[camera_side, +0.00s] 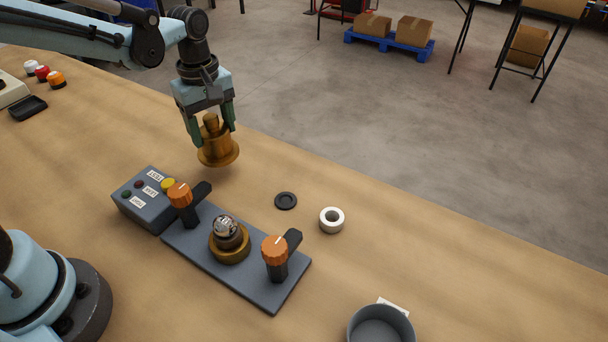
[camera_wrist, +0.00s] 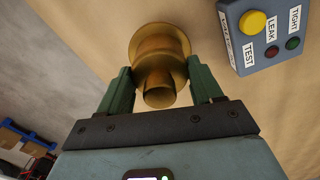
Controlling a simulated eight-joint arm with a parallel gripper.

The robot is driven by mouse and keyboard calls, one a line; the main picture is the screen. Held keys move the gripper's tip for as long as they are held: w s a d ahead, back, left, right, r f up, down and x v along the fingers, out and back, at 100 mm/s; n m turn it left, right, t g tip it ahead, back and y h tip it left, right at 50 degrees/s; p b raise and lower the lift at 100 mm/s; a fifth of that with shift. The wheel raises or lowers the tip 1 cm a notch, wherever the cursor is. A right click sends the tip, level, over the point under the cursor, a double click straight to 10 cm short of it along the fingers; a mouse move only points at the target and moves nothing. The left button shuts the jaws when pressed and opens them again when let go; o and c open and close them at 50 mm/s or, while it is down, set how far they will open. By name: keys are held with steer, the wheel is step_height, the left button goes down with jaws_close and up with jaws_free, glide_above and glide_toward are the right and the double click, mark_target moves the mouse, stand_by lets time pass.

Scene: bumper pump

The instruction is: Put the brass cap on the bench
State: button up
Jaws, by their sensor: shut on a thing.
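The brass cap (camera_side: 216,150) is a flanged, stepped piece with a narrow knob on top. My gripper (camera_side: 211,124) is shut on it. In the side view the cap hangs upright with its wide flange down, at the bench (camera_side: 110,127) behind the button box; I cannot tell whether it touches the wood. In the wrist view the cap (camera_wrist: 160,60) sits between the two green fingers, with its flange away from the gripper.
A grey base plate (camera_side: 200,256) carries two orange-knobbed clamps (camera_side: 275,251) and a brass-ringed fitting (camera_side: 229,240). A button box (camera_side: 143,200) stands left of it. A black ring (camera_side: 286,201), white roll (camera_side: 331,220) and grey bowl (camera_side: 380,325) lie rightward. Bench left of the cap is clear.

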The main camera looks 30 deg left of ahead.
steer(key=shift+w+a+f, duration=0.15)
steer(key=shift+a+f, duration=0.15)
steer(key=shift+f, duration=1.9)
steer(key=o, duration=1.3)
steer(key=shift+f, duration=0.15)
